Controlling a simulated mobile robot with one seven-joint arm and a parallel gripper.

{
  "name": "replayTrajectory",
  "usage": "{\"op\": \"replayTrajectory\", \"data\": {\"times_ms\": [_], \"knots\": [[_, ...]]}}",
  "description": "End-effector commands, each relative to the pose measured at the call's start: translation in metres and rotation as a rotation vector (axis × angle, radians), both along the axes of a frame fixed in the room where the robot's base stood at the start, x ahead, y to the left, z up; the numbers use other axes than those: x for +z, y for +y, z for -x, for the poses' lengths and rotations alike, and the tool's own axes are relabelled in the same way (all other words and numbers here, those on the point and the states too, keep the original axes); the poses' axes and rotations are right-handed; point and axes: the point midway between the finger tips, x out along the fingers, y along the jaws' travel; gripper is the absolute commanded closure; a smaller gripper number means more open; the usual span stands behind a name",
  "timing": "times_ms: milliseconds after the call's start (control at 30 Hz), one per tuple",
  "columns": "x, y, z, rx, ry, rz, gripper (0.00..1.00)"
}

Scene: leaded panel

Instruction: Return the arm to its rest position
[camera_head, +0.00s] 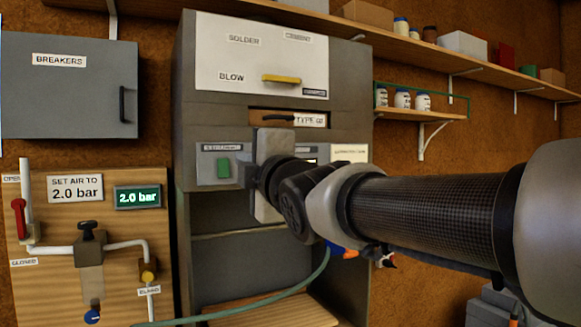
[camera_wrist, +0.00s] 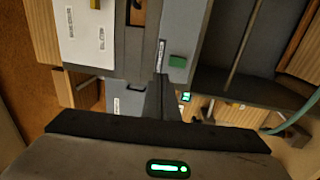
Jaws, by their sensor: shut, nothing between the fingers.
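My arm reaches in from the right in the head view, with my gripper (camera_head: 264,172) in front of the grey cabinet (camera_head: 189,110). The gripper's back faces the head camera and hides its fingertips there. In the wrist view my gripper (camera_wrist: 160,85) has its fingers together with nothing held, pointing at the cabinet front. A green button (camera_head: 223,167) is just left of the gripper in the head view; the green button (camera_wrist: 177,61) also shows beside the fingers in the wrist view. I cannot tell whether the fingertips touch the cabinet.
A white panel with a yellow handle (camera_head: 281,79) is above the gripper. A grey breaker box (camera_head: 69,87) and an air-valve board (camera_head: 130,265) reading 2.0 bar are at left. Shelves (camera_head: 480,66) with jars and boxes run along the right wall. A green hose (camera_head: 262,306) crosses below.

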Motion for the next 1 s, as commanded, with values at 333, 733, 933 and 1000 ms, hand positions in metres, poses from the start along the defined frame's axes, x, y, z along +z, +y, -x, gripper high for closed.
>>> {"op": "replayTrajectory", "data": {"times_ms": [333, 733, 933, 1000], "knots": [[0.001, -0.006, 0.011, 0.0, 0.002, 0.0, 1.0], [-0.005, -0.021, 0.01, -0.028, 0.069, -0.031, 1.0], [-0.064, -0.112, 0.027, -0.239, 0.488, -0.284, 1.0], [-0.096, -0.15, 0.048, -0.361, 0.672, -0.427, 1.0]]}}
